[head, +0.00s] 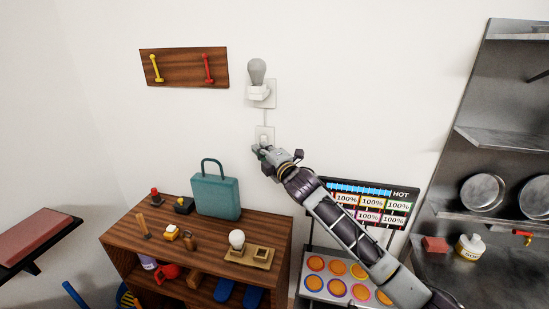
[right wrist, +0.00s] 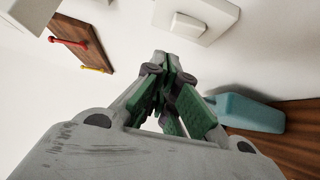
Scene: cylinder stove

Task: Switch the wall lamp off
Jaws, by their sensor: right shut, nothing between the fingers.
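The wall lamp (head: 257,73) is a bulb in a white holder on the white wall. The bulb looks grey and unlit. Below it, joined by a thin white strip, is a white wall switch (head: 264,133). My right gripper (head: 261,149) is at the lower edge of the switch plate in the head view and covers part of it. My left gripper is not in view.
A wooden shelf unit (head: 118,238) below holds a teal case (head: 216,196), a white bulb (head: 236,239) and several small items. A board with yellow and red handles (head: 184,55) hangs left of the lamp. A metal rack with pans (head: 483,193) stands right. The wall around the switch is clear.

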